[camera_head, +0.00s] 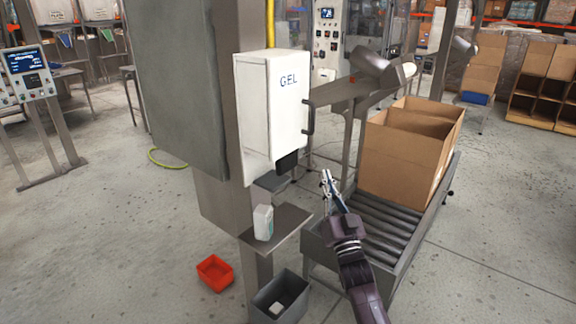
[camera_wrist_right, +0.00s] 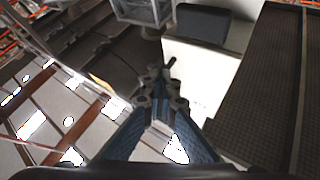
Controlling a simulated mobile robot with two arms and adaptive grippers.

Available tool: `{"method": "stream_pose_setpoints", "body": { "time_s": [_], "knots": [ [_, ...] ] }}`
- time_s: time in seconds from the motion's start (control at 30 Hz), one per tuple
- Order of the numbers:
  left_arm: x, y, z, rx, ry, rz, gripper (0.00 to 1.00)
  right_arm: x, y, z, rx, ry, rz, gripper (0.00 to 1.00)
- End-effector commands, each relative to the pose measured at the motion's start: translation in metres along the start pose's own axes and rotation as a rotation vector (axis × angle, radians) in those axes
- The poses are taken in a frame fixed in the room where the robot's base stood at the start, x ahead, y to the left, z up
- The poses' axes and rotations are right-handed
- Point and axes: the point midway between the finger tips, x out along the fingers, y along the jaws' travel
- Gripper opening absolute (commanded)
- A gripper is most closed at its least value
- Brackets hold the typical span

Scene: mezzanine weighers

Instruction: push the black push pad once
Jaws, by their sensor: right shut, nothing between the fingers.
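The black push pad (camera_head: 287,161) sticks out under the white GEL dispenser (camera_head: 268,120), which is fixed to a grey post. In the right wrist view, a dark block that looks like the pad (camera_wrist_right: 202,22) is at the top, against the white dispenser body (camera_wrist_right: 202,75). My right gripper (camera_head: 326,174) is shut and empty. It appears to the right of the pad and slightly lower, with a visible gap. Its fingertips (camera_wrist_right: 161,88) also show in the wrist view, below the pad in the picture. My left gripper is not in view.
A small shelf (camera_head: 285,226) below the dispenser carries a white bottle (camera_head: 263,222). A roller conveyor (camera_head: 384,228) with open cardboard boxes (camera_head: 400,155) stands to the right. A red bin (camera_head: 215,273) and a grey bin (camera_head: 290,300) are below. A black handle (camera_head: 309,117) juts from the dispenser's right side.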

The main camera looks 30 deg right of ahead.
Motion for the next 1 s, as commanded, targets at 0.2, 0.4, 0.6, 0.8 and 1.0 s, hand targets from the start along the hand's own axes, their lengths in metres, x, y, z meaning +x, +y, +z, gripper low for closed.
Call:
{"method": "stream_pose_setpoints", "body": {
  "time_s": [0.2,0.4,0.6,0.8,1.0],
  "knots": [
    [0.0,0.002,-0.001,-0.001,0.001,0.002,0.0,0.0,0.0,0.001,0.0,-0.001,0.0,0.0],
    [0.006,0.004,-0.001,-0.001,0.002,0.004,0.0,0.006,-0.005,0.007,0.001,0.0,0.0,0.0],
    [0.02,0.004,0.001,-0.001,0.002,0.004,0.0,0.024,-0.018,0.022,0.003,0.0,0.001,0.0],
    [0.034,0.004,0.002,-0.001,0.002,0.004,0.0,0.043,-0.032,0.036,0.001,0.001,0.0,0.0],
    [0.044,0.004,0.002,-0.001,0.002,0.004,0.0,0.056,-0.041,0.044,0.001,-0.001,0.001,0.0]
  ]
}}
